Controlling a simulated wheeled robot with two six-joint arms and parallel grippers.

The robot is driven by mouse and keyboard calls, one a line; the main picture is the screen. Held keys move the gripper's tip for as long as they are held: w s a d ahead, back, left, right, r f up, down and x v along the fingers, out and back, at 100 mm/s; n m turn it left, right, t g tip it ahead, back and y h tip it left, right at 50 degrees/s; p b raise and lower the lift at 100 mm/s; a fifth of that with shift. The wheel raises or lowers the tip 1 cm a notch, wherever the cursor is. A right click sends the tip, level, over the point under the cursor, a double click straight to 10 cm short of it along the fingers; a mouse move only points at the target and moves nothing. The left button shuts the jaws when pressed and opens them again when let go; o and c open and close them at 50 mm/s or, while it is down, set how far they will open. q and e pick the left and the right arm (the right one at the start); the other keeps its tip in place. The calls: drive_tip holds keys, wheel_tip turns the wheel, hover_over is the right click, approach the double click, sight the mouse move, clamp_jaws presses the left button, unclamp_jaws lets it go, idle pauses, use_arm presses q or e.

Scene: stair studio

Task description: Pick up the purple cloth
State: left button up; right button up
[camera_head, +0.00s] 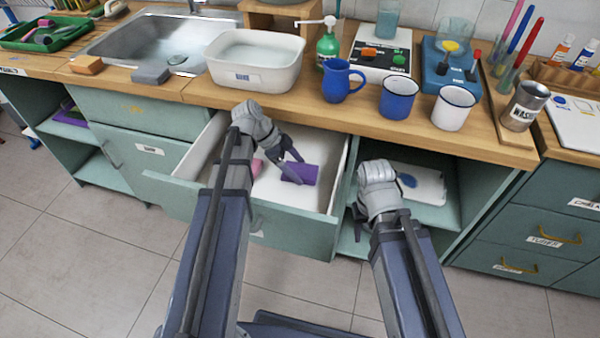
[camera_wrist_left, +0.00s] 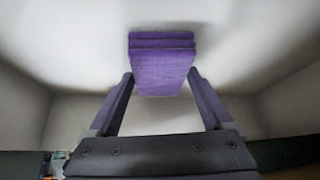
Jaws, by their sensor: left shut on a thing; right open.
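The purple cloth (camera_head: 303,173) is a folded, layered bundle in the open white-lined drawer (camera_head: 205,150) under the counter. My left gripper (camera_head: 293,170) reaches down into the drawer and is shut on the cloth. In the left wrist view the cloth (camera_wrist_left: 163,68) sits between the two fingertips (camera_wrist_left: 162,78), with the pale drawer floor behind it. My right gripper (camera_head: 362,215) is open and empty, in front of the open shelf to the right of the drawer; its fingers are partly hidden by the arm.
A pink item (camera_head: 257,167) lies in the drawer beside the left gripper. The counter above holds a white basin (camera_head: 255,75), a blue jug (camera_head: 342,82), two mugs and a green soap bottle (camera_head: 327,47). A tray (camera_head: 418,185) lies on the shelf.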

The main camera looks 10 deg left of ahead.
use_arm(q)
drive_tip(key=c, duration=0.5)
drive_tip(key=shift+a+r, duration=0.1)
drive_tip(key=shift+a+r+p, duration=0.15)
drive_tip(key=shift+r+p, duration=0.1)
drive_tip(key=shift+p, duration=0.1)
drive_tip(key=a+r+p, duration=0.2)
drive_tip(key=a, duration=0.2)
drive_tip(key=s+a+r+p, duration=0.1)
drive_tip(key=a+r+p, duration=0.1)
drive_tip(key=a, duration=0.2)
drive_tip(key=s+a+r+p, duration=0.1)
drive_tip(key=a+r+p, duration=0.2)
drive_tip(key=a, duration=0.1)
drive_tip(key=shift+a, duration=0.1)
drive_tip(key=shift+s+a+r, duration=0.1)
drive_tip(key=shift+a+r, duration=0.1)
drive_tip(key=shift+a, duration=0.4)
